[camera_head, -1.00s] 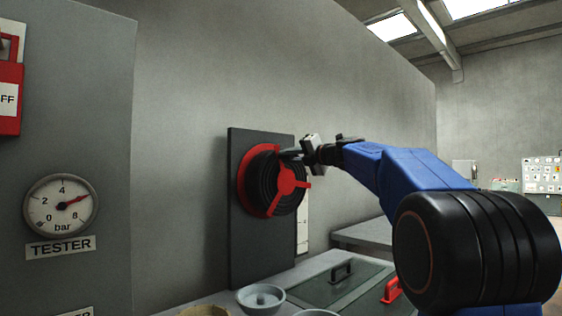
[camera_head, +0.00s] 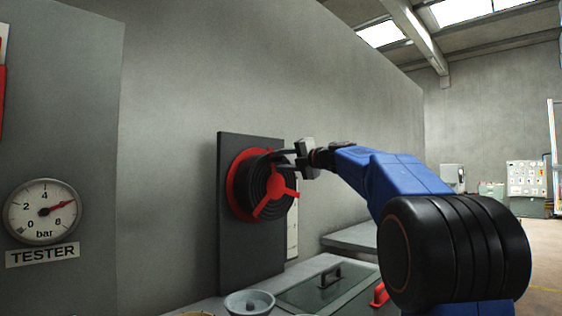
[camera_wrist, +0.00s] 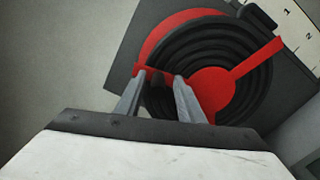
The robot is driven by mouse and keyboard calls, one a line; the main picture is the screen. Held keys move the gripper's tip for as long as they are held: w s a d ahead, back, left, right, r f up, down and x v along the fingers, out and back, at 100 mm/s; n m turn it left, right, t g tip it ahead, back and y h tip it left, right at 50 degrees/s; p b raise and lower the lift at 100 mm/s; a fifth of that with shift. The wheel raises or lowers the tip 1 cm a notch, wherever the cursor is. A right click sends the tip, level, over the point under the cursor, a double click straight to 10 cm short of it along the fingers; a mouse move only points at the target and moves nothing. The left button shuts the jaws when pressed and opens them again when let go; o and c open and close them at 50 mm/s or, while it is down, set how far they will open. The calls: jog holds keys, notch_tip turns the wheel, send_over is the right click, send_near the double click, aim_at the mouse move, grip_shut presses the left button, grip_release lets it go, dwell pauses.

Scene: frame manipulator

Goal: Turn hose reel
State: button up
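The hose reel (camera_head: 262,187) is mounted on a dark upright panel (camera_head: 230,225). It has a red rear flange, black coiled hose and a red three-armed front spider. My gripper (camera_head: 285,156) is at the reel's upper right edge, its fingers pointing left towards it. In the wrist view, the fingertips (camera_wrist: 160,77) are apart, over the hose and by a red arm that runs out from the hub (camera_wrist: 211,94). A small dark shape shows between the fingers; I cannot tell whether they touch it.
A pressure gauge (camera_head: 42,211) marked TESTER is on the left wall. Below the reel are a grey bowl (camera_head: 249,303), a lid with a dark handle (camera_head: 331,275) and a red handle (camera_head: 379,294). A numbered white scale (camera_wrist: 295,20) lies behind the reel.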

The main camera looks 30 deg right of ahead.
jog(key=shift+s+r, duration=0.1)
jog(key=shift+s, duration=0.05)
jog(key=v, duration=1.7)
jog(key=shift+s, duration=0.1)
jog(key=c, duration=0.4)
jog(key=shift+a, duration=0.25)
grip_shut()
jog(key=w+a+f+n+t+h, duration=0.3)
jog(key=a+f, duration=0.4)
jog(key=a, duration=0.1)
jog(key=w+r, duration=0.4)
jog(key=w, duration=0.7)
jog(key=shift+d+r, duration=0.4)
jog(key=shift+d, duration=0.05)
